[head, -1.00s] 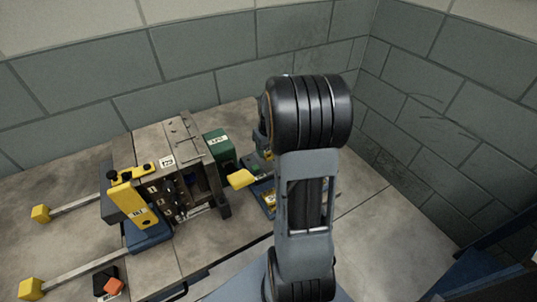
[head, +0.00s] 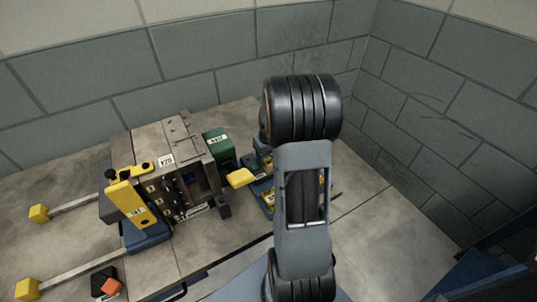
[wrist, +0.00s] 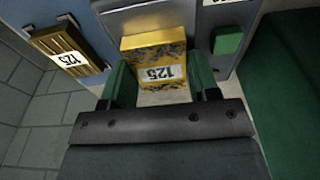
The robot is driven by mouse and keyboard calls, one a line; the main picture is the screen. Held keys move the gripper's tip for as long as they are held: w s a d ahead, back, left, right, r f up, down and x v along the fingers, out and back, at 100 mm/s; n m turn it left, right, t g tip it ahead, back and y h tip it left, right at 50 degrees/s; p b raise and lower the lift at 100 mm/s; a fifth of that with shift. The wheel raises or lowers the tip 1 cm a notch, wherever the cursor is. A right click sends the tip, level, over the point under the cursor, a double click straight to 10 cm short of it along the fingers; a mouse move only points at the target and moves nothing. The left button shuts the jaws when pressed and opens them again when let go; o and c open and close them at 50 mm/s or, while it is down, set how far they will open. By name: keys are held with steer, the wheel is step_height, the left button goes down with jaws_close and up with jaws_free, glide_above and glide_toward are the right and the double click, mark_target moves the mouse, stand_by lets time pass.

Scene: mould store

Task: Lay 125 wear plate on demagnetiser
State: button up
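The yellow wear plate (wrist: 158,62), mottled dark and labelled 125, shows in the wrist view with its label upside down. My gripper (wrist: 163,82) has green fingers close against both of its sides and looks shut on it. A brown ribbed block (wrist: 68,54), also labelled 125, sits left of it on a blue-grey surface. A blue-grey unit with a green button (wrist: 229,40) is at the right; I cannot tell for sure which unit is the demagnetiser. In the head view my arm hides the gripper; part of a blue unit (head: 262,188) with yellow pieces shows beside it.
A metal mould block (head: 178,150) labelled 175, with a yellow bracket (head: 131,203), stands left of my arm. A green box (head: 217,145) is behind it. Yellow-ended rails (head: 75,203) extend left. The bench at right is clear; walls close off the back and right.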

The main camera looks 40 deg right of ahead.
steer(key=shift+o, duration=0.4)
steer(key=shift+r+p, duration=0.35)
steer(key=shift+r, duration=0.15)
step_height(320, 180, up, 12)
steer(key=s+p, duration=0.1)
steer(key=shift+s+f, duration=0.2)
steer(key=shift+f, duration=0.05)
steer(key=shift+a, duration=0.1)
